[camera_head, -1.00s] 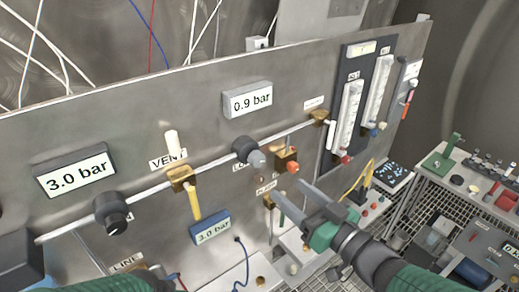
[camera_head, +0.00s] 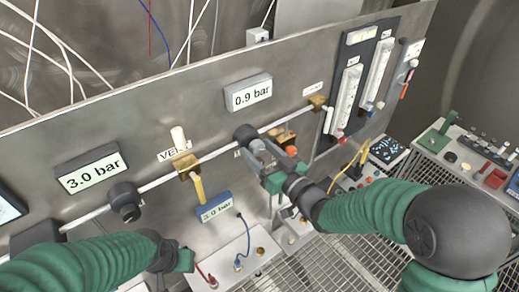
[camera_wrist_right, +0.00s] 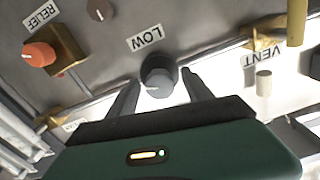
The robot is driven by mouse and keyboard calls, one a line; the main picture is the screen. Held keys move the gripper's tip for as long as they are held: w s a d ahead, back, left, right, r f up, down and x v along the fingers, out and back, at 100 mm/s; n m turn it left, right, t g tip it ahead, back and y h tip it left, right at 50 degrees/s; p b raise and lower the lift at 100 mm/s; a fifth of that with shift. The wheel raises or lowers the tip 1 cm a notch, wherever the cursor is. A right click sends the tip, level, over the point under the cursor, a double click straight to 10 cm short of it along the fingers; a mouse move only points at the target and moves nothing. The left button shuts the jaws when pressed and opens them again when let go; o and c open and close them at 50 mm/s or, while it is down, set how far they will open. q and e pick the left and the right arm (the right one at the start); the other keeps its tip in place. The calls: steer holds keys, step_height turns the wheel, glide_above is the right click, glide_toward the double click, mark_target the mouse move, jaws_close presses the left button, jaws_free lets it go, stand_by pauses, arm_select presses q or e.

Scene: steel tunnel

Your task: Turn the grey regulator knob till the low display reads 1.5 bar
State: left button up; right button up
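The low display (camera_head: 248,92) on the steel panel reads 0.9 bar. Below it is the regulator, a dark round body (camera_head: 246,135) with a light grey knob (camera_head: 258,148). In the right wrist view the grey knob (camera_wrist_right: 159,88) sits under the LOW label (camera_wrist_right: 145,37). My right gripper (camera_head: 264,156) is at the knob. In the right wrist view its fingers (camera_wrist_right: 157,92) are open, one on each side of the knob, with small gaps showing. My left gripper (camera_head: 182,260) is low at the left; its fingers are hidden.
A display (camera_head: 88,172) at left reads 3.0 bar, above another dark knob (camera_head: 125,201). The orange relief knob (camera_wrist_right: 39,54) is close to my right gripper.

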steer(key=shift+s+d, duration=0.15)
steer(key=shift+d, duration=0.05)
steer(key=c, duration=0.7)
jaws_close()
steer(key=shift+r+m, duration=0.1)
steer(key=shift+m, duration=0.3)
steer(key=m+p, duration=0.1)
steer(key=m, duration=0.3)
steer(key=m+p, duration=0.1)
steer(key=m, duration=0.3)
steer(key=shift+r+m+p, duration=0.1)
steer(key=shift+m+p, duration=0.2)
steer(key=shift+p, duration=0.05)
steer(key=shift+m+p, duration=0.5)
steer(key=shift+m, duration=0.7)
